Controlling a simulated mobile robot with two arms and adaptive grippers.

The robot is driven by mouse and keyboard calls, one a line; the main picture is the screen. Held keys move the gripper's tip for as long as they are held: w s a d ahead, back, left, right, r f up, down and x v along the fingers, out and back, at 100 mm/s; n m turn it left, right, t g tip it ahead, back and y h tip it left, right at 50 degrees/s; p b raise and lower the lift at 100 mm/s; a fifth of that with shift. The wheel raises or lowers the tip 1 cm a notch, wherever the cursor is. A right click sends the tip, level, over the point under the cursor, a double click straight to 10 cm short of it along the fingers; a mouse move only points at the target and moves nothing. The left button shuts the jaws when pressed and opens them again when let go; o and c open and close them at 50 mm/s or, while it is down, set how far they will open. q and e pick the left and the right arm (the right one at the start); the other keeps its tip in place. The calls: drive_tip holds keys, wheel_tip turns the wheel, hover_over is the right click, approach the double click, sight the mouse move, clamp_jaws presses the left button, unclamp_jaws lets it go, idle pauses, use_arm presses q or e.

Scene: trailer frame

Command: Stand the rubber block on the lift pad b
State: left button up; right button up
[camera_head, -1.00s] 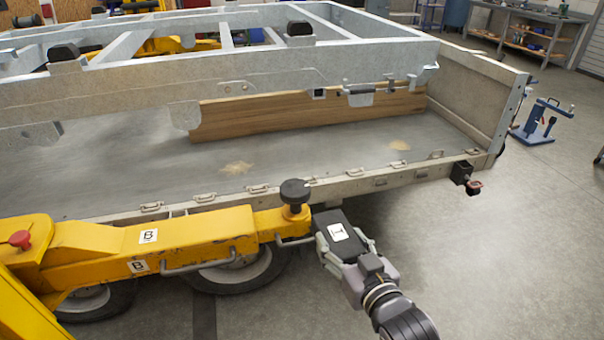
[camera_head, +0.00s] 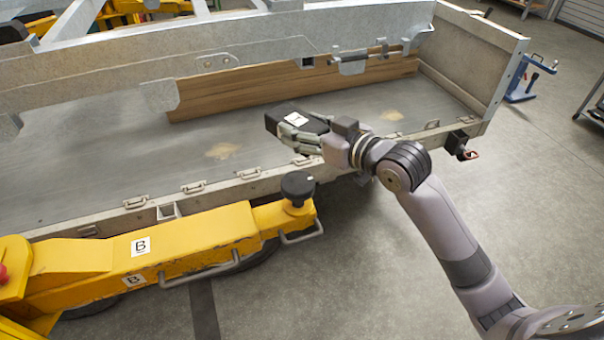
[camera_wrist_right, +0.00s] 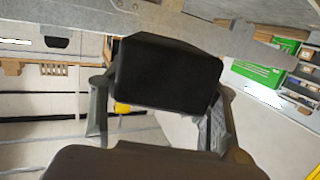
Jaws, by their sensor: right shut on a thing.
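In the right wrist view the block (camera_wrist_right: 165,72) sits between the two fingers. The lift pad b is a round black pad (camera_head: 298,185) on the end of the yellow lift arm marked B (camera_head: 180,242). The pad's top is bare. The block is above the pad in the picture, apart from it. My left gripper is not in view.
The grey trailer frame (camera_head: 150,62) runs across the back, above a wooden board (camera_head: 240,90). The trailer's side edge with metal loops (camera_head: 190,187) lies just behind the pad. A blue stand (camera_head: 522,80) is at right.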

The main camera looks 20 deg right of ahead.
hover_over(304, 187)
wheel_tip(304, 187, down, 8)
drive_tip(key=shift+w+d, duration=0.1)
drive_tip(key=shift+f, duration=2.7)
drive_tip(key=o, duration=1.6)
drive_tip(key=shift+f, duration=0.2)
